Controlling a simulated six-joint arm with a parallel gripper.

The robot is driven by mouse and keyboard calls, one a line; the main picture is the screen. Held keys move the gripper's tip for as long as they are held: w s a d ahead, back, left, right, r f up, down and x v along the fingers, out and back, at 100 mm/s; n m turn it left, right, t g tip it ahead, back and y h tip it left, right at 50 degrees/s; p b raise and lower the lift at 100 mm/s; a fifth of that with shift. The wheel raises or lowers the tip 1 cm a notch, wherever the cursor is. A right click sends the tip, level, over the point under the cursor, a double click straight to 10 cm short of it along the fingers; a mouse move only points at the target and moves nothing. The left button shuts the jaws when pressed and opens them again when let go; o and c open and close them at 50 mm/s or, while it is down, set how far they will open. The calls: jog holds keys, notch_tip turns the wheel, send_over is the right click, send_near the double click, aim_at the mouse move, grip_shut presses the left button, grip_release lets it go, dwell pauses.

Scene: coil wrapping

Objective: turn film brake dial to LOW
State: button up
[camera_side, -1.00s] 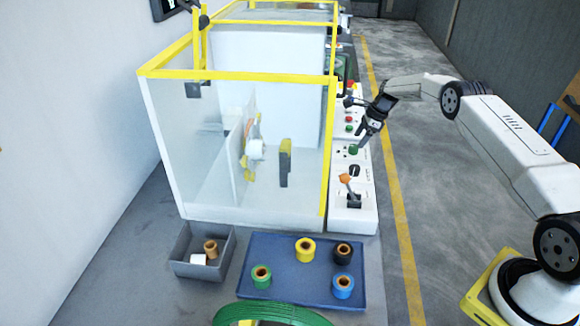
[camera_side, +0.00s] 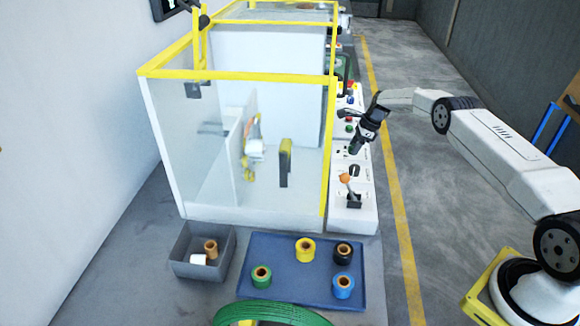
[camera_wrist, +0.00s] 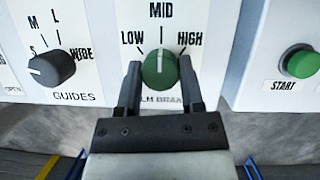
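The film brake dial (camera_wrist: 160,70) is a round green knob in the wrist view. Its white pointer points straight up at MID, with LOW marked at upper left and HIGH at upper right. My gripper (camera_wrist: 160,72) has one finger on each side of the dial. The fingers look apart from its sides, with narrow gaps, so I see it as open around the dial. In the side view my gripper (camera_side: 356,147) is at the control panel (camera_side: 349,218), and it partly hides the dial.
In the wrist view a dark GUIDES dial (camera_wrist: 52,68) is at left and a green START button (camera_wrist: 300,61) at right. In the side view an orange-topped lever (camera_side: 346,180) stands nearer on the panel. The guarded machine (camera_side: 235,213) is left of the panel.

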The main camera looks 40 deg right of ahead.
grip_shut()
jog(key=shift+n+y, duration=0.3)
jog(key=shift+n, duration=0.5)
jog(key=shift+g, duration=0.3)
jog(key=o, duration=0.8)
grip_release()
jog(key=shift+r, duration=0.15)
jog(key=shift+v, duration=3.8)
